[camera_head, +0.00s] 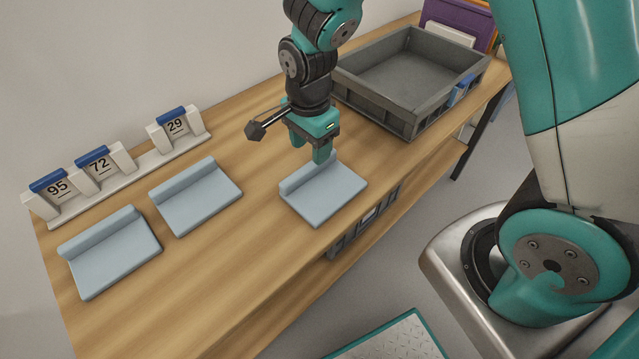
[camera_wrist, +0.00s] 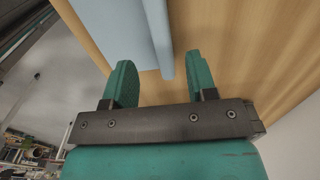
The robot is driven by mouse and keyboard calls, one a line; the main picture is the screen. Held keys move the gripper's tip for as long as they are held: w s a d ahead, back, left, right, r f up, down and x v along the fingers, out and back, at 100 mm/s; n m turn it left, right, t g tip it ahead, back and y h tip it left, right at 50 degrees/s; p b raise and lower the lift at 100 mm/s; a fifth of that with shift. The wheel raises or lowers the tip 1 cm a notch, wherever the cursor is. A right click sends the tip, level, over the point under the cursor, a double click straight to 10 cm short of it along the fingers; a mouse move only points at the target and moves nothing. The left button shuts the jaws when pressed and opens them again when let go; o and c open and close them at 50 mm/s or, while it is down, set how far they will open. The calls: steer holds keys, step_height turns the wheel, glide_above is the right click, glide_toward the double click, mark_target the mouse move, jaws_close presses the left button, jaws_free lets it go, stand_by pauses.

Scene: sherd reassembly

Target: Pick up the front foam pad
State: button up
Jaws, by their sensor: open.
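Three light blue foam pads lie on the wooden table, each a flat slab with a raised ridge along one edge. The pad nearest my base (camera_head: 330,197) lies at the right of the three, under my gripper (camera_head: 311,152). My gripper points down and is open, at the ridge's far end. In the wrist view, the green fingers (camera_wrist: 160,72) stand on either side of this pad's ridge (camera_wrist: 158,30), with a gap to each side. Whether they touch it is not clear. The other two pads, the left one (camera_head: 108,252) and the middle one (camera_head: 197,197), lie apart from it.
A grey open tray (camera_head: 408,70) stands behind and right of my gripper. White holders with blue tops and number cards 95 (camera_head: 58,188), 72 (camera_head: 100,165) and 29 (camera_head: 175,125) line the wall side. The table's front edge is close to the right pad.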

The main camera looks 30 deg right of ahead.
mark_target(309, 166)
steer(key=shift+a+f, duration=0.15)
steer(key=shift+f, duration=1.4)
steer(key=shift+a+f, duration=0.1)
steer(key=shift+f, duration=1.45)
jaws_close()
steer(key=shift+r, duration=0.1)
